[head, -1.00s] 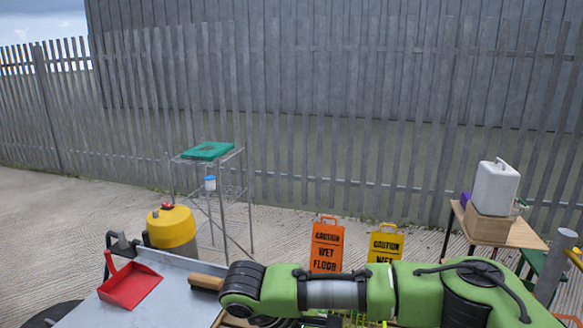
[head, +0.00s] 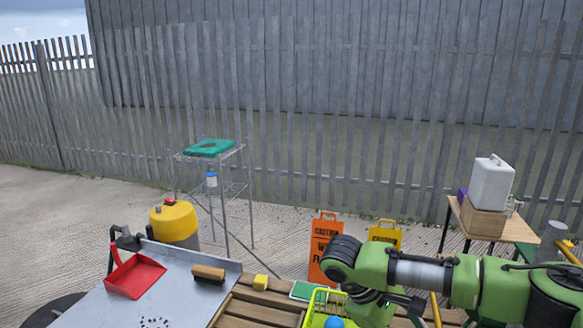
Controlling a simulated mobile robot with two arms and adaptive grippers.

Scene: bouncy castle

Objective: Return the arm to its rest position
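My green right arm (head: 480,285) comes in from the lower right. Its dark-jointed bend (head: 345,258) is over the wooden slatted surface, in front of the caution signs, and a link runs down from there past the bottom edge. My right gripper does not show. My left arm and gripper are out of view. A brush with a wooden back (head: 208,273) lies on the grey metal sheet (head: 190,300) beside a red dustpan (head: 134,277). Small dark bits (head: 155,322) lie on the sheet near the bottom edge.
A lime basket (head: 314,312) with a blue ball (head: 335,322) stands close to the arm. A yellow block (head: 261,283) lies on the slats (head: 262,310). Orange (head: 324,235) and yellow (head: 385,233) caution signs stand behind. A side table (head: 522,233) is at right.

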